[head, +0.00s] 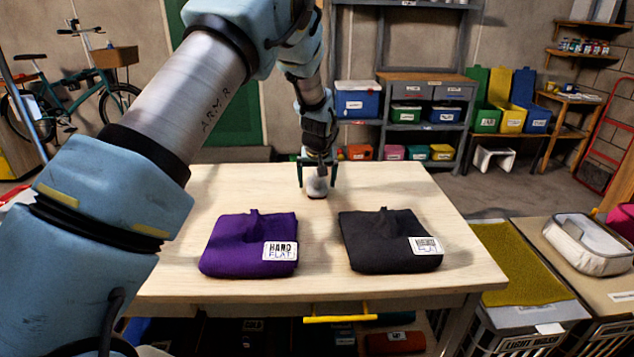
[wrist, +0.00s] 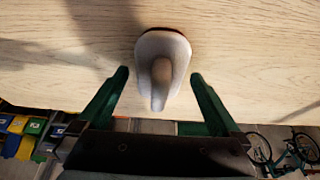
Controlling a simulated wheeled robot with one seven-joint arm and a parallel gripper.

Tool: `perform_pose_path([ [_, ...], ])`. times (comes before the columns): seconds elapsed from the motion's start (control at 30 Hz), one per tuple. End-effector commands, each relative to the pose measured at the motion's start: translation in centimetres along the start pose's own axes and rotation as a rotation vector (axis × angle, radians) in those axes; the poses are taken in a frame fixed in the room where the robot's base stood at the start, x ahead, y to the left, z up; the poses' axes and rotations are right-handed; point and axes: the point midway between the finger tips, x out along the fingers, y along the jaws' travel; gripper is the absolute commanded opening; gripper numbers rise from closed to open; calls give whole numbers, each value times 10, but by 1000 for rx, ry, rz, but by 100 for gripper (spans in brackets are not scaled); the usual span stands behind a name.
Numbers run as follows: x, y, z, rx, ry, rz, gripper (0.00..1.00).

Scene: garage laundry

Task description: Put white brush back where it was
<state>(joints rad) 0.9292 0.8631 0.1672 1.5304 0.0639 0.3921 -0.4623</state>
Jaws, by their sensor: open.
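The white brush (head: 317,186) sits on the wooden table (head: 420,195), toward its far side. In the wrist view the brush (wrist: 162,62) shows from above, with a pale oval body, a raised handle and a dark reddish rim at one end. My gripper (head: 319,175) is right over the brush in the head view. In the wrist view its green fingers (wrist: 159,76) are open, one on each side of the brush, with a gap on both sides. I cannot tell exactly how high the fingertips are above the tabletop.
A folded purple cloth (head: 235,240) and a folded dark grey cloth (head: 380,248), both labelled, lie at the table's near side. Shelves with bins (head: 430,76) stand behind. Hampers (head: 520,325) and a beige container (head: 588,243) are at the right. The table's left and right sides are clear.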

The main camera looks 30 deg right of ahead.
Motion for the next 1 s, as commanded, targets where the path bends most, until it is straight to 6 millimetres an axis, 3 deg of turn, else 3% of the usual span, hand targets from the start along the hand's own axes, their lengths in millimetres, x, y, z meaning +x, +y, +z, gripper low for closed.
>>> perform_pose_path([
  [0.5, -95, 1, 0, 1, 4, 2, 100],
  [0.7, -114, 0, 0, 0, 2, 1, 100],
  [0.9, -117, -1, 0, 0, 0, 0, 100],
  [1.0, -118, -16, 3, -14, -8, -5, 100],
])
